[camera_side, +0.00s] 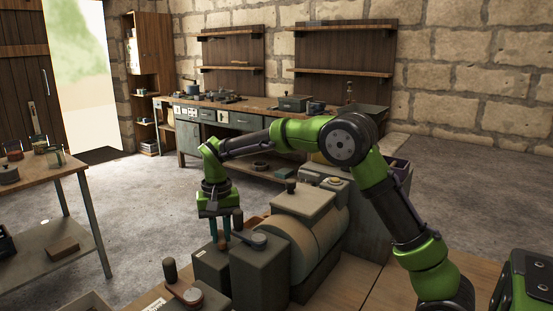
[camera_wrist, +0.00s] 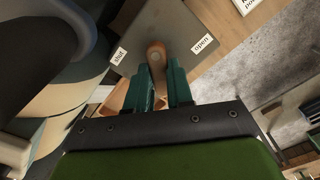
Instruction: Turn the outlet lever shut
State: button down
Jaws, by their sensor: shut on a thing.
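The outlet lever's brown handle (camera_wrist: 156,56) shows in the wrist view between my gripper's green fingers (camera_wrist: 166,86), which are closed on it. Its rounded end lies between a "shut" label (camera_wrist: 119,55) on the left and an "open" label (camera_wrist: 203,43) on the right, at neither label. The rest of the lever is hidden behind the fingers. In the side view my gripper (camera_side: 220,236) points down at the grey box-shaped housing (camera_side: 210,264), with the brown handle (camera_side: 222,245) barely visible at its fingertips.
Another lever with a red-brown hub (camera_side: 187,293) is in front. A large beige tank (camera_side: 297,240) stands to the right. A side table (camera_side: 40,175) is at left.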

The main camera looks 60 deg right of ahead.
aim_at(221, 236)
jog(key=n, duration=0.4)
jog(key=shift+r, duration=0.1)
jog(key=shift+n, duration=1.8)
jog(key=c, duration=1)
grip_release()
notch_tip(221, 236, up, 17)
